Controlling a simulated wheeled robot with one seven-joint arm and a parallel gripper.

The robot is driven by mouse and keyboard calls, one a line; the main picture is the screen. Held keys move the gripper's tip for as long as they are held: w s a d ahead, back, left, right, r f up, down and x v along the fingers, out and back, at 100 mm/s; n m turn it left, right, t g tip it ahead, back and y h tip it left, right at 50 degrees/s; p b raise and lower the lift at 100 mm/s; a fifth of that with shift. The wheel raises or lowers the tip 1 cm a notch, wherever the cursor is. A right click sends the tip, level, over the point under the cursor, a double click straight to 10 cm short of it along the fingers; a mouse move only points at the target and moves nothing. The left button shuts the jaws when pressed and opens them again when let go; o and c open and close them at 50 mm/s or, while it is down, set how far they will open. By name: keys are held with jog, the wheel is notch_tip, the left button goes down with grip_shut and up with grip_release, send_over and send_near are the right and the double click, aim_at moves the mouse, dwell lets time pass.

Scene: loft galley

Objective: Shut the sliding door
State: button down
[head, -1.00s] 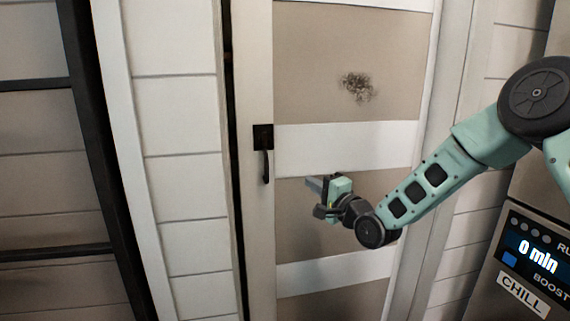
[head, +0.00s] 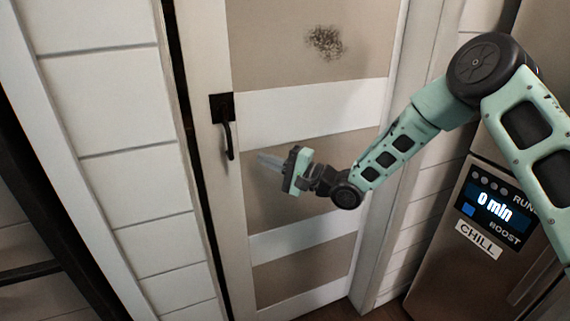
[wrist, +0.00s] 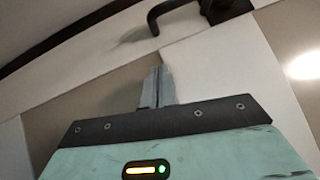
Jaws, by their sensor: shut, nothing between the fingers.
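The sliding door (head: 310,108) has white rails and beige panels, with a dark gap along its left edge. Its black handle (head: 228,138) sits on the left stile and also shows at the top of the wrist view (wrist: 165,12). My gripper (head: 262,160) is in front of the beige panel, to the right of and slightly below the handle, pointing left. In the wrist view its fingers (wrist: 156,88) are together and empty, and they look apart from the handle. Whether the fingertips touch the door I cannot tell.
A white plank wall (head: 110,130) lies left of the door, with a dark frame (head: 60,240) at the lower left. A steel appliance with a "0 min" display (head: 495,207) stands at the right. A dark smudge (head: 325,41) marks the upper panel.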

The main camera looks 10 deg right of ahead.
jog(key=a, duration=0.2)
jog(key=a+r, duration=0.1)
jog(key=a, duration=0.1)
jog(key=shift+w+p, duration=0.1)
jog(key=shift+p, duration=0.25)
jog(key=shift+a, duration=0.7)
jog(key=shift+s+a, duration=0.1)
jog(key=shift+s, duration=0.1)
